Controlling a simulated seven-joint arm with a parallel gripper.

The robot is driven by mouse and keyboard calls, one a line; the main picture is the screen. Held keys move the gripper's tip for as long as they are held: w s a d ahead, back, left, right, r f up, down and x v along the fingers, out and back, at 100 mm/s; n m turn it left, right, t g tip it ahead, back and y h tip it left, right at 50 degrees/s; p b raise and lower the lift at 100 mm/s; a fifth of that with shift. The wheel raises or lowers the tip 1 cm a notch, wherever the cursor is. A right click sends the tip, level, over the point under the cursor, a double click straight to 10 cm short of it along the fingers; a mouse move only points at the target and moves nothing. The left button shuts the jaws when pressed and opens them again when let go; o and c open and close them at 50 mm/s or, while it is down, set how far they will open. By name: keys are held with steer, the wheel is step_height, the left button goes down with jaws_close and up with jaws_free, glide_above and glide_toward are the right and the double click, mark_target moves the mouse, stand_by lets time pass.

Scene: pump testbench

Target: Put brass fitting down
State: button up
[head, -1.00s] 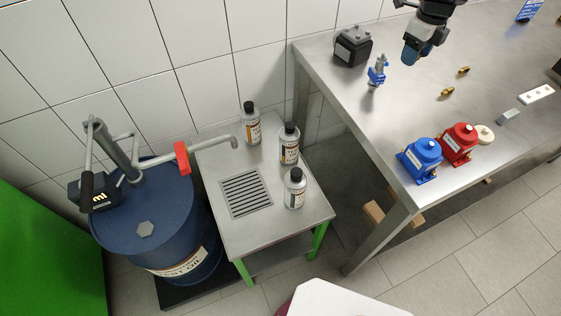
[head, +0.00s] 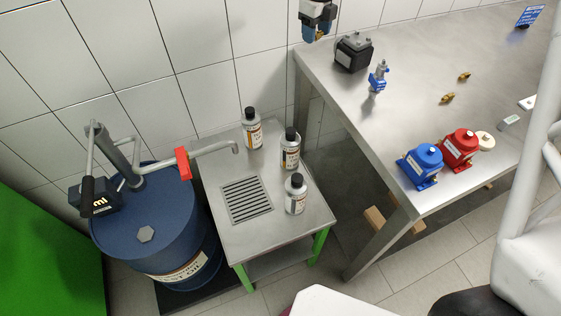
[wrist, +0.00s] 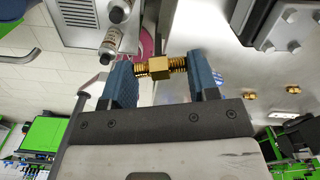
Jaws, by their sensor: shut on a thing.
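My gripper (head: 316,33) is shut on a brass fitting (wrist: 159,67). In the wrist view the threaded fitting, with a hexagonal middle, lies crosswise between the two blue fingers of my gripper (wrist: 161,73). In the head view my gripper hangs near the tiled wall, at the left end of the steel table (head: 425,75), left of the black pump block. Two other brass fittings, (head: 447,98) and (head: 464,76), lie apart on the table; they also show at the right in the wrist view.
A black block (head: 353,51) and a blue valve (head: 378,77) stand on the table's left part. Blue (head: 422,165) and red (head: 460,148) pumps stand near its front. A small side table (head: 275,219) holds three bottles beside a blue drum (head: 150,220).

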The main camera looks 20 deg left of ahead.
steer(key=s+a+f, duration=0.1)
steer(key=s+a, duration=0.2)
steer(key=a, duration=0.9)
glide_above(274, 135)
step_height(274, 135, down, 24)
steer(key=shift+n, duration=0.3)
steer(key=shift+f, duration=0.15)
step_height(274, 135, down, 14)
steer(key=shift+f, duration=1.9)
steer(key=shift+f, duration=0.15)
